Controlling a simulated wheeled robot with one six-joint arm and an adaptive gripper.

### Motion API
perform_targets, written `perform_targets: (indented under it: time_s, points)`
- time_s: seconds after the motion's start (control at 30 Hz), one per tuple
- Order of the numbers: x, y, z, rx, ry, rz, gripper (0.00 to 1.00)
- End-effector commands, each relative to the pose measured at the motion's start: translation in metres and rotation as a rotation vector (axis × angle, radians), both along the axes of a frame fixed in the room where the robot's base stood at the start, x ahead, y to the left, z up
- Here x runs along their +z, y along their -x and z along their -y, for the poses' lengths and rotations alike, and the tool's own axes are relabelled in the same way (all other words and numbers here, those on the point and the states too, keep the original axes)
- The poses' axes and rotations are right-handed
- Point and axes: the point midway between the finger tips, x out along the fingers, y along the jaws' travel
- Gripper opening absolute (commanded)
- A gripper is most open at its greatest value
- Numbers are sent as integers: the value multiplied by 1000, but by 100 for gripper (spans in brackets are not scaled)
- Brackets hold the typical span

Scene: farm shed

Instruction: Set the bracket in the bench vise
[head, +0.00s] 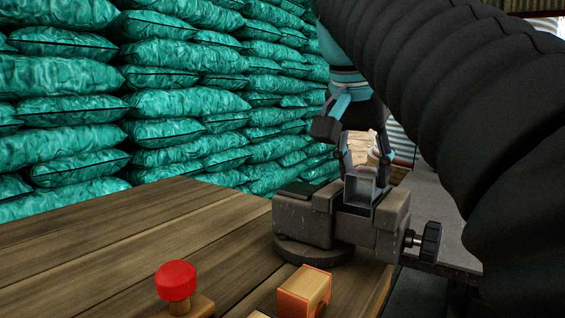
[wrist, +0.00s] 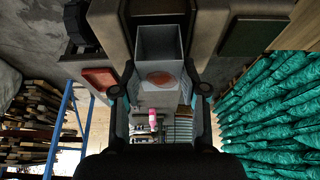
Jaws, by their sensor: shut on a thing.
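The bracket (head: 361,188) is a grey metal piece with an open, box-like shape. My gripper (head: 364,163) is shut on it from above, with one finger on each side. In the wrist view, the bracket (wrist: 159,43) sits between the fingertips of my gripper (wrist: 158,80), and a reddish-brown round patch shows on its face. The bench vise (head: 304,220) is grey and stands on a round base at the bench corner. The bracket is at the gap between the vise jaws, which also flank it in the wrist view (wrist: 206,25). Whether it rests on the vise's bottom is hidden.
The vise handle (head: 431,242) sticks out to the right. A red-knobbed piece (head: 175,281) and an orange-edged wooden block (head: 304,291) lie on the wooden bench (head: 130,245) in front. Green sacks (head: 190,105) are stacked behind. The bench's left side is clear.

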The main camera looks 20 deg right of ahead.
Motion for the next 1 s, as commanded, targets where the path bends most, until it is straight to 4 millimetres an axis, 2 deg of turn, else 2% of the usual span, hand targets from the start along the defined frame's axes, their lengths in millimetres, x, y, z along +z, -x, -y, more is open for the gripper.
perform_targets:
  time_s: [0.77,0.8,0.9,1.0]
  points:
    - [-12,0,0,0,1,1,0]
    - [-12,0,0,0,1,1,45]
    - [-11,0,0,0,0,0,70]
    - [-11,0,0,0,0,0,72]
